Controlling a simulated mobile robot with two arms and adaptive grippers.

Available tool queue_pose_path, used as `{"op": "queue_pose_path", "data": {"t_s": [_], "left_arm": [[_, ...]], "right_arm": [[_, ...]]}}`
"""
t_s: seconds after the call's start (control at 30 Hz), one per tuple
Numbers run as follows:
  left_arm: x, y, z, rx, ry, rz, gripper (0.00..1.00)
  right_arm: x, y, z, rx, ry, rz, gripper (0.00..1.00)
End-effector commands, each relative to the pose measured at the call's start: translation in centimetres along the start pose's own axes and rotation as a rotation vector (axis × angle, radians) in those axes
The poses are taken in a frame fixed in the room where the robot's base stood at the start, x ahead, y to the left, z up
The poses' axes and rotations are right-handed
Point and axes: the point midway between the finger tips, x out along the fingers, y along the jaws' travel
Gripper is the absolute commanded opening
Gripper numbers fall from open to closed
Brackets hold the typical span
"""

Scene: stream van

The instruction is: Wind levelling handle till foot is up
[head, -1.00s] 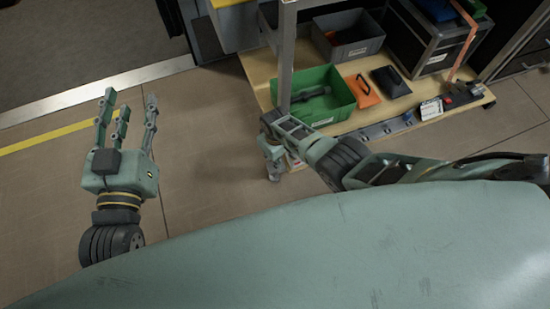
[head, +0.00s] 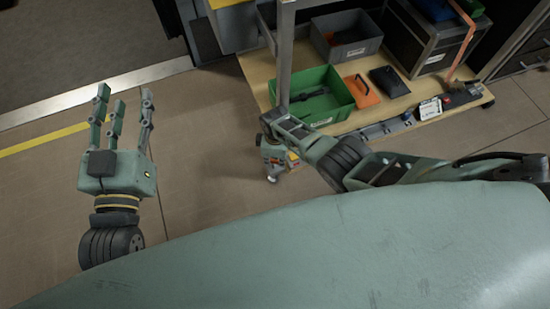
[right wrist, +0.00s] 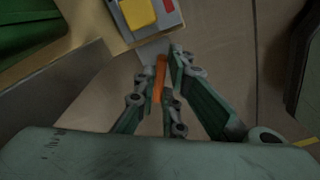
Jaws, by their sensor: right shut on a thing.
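My right gripper (head: 272,172) is low at the near left corner of the wooden-topped trolley (head: 262,84). In the right wrist view its fingers (right wrist: 160,98) are closed around a slim orange handle (right wrist: 161,66), just off the trolley edge. A grey block with a yellow top (right wrist: 138,14) and a red patch sits beyond the handle. The levelling foot cannot be made out; the gripper and trolley edge cover that area. My left gripper (head: 121,112) is open and empty over the floor at the left, fingers spread.
On the trolley are a green crate (head: 341,108), a grey bin (head: 350,50), an orange item (head: 361,92) and a black case (head: 389,82). A metal post (head: 285,60) rises near the trolley's left side. The floor at the left is clear.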

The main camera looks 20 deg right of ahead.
Motion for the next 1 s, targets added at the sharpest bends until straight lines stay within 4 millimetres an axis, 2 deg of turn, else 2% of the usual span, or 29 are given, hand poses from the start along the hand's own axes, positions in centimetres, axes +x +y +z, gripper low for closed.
{"op": "queue_pose_path", "data": {"t_s": [0.57,0.6,0.77,1.0], "left_arm": [[0.06,0.06,-0.15,0.0,0.008,0.001,0.4],[0.06,0.06,-0.14,0.0,0.008,0.001,0.4],[0.06,0.07,-0.09,-0.001,0.006,0.002,0.4],[0.06,0.07,-0.1,-0.001,0.006,0.001,0.4]], "right_arm": [[0.02,-0.06,-0.04,-0.028,0.0,-0.001,0.0],[0.02,-0.06,-0.04,-0.028,0.0,-0.001,0.13],[0.01,-0.04,-0.03,-0.028,0.0,-0.001,0.27],[0.0,0.0,-0.02,-0.028,0.0,0.0,0.28]]}}
